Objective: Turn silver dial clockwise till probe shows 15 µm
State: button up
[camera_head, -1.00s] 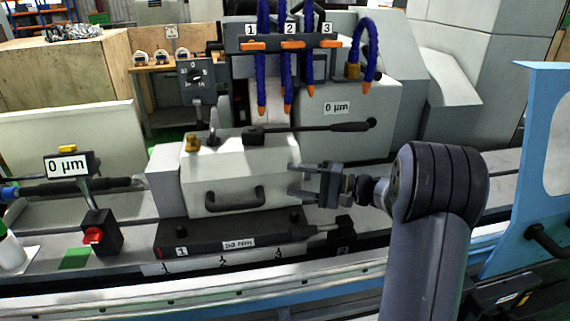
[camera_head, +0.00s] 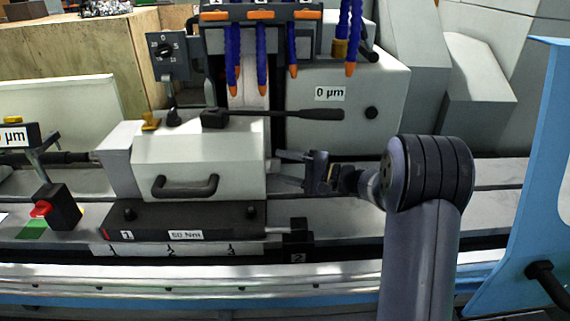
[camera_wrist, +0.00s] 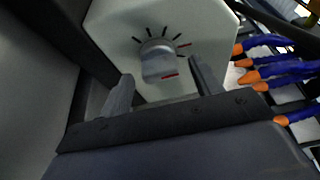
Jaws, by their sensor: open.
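The silver dial (camera_wrist: 159,61) sits on a pale end face with black tick marks and red marks around it, in the wrist view. My gripper (camera_wrist: 160,74) is open, its two dark fingers spread on either side of the lower dial; I cannot tell whether they touch it. In the head view my gripper (camera_head: 281,168) is beside the right end of the pale box (camera_head: 195,165) with a black handle; the dial is hidden there. One probe readout (camera_head: 15,136) at the left edge is cut off, showing "µm" with its digit unclear. Another label (camera_head: 331,93) reads 0 µm.
Blue coolant hoses (camera_head: 262,55) with orange tips hang above the box. A black lever (camera_head: 290,114) lies across its top. A black block (camera_head: 185,221) marked 50 Nm is in front. A blue panel (camera_head: 535,170) stands at the right.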

jog(key=shift+a, duration=0.25)
jog(key=c, duration=1)
jog(key=shift+o, duration=0.2)
jog(key=m, duration=0.1)
jog(key=m+h+p, duration=0.1)
jog(key=m, duration=0.1)
jog(key=shift+w+r+g, duration=0.1)
jog(key=shift+r+g, duration=0.15)
jog(key=shift+g, duration=0.15)
jog(key=shift+m+g+h+p, duration=0.3)
jog(key=shift+m+p, duration=0.6)
jog(key=shift+p, duration=0.05)
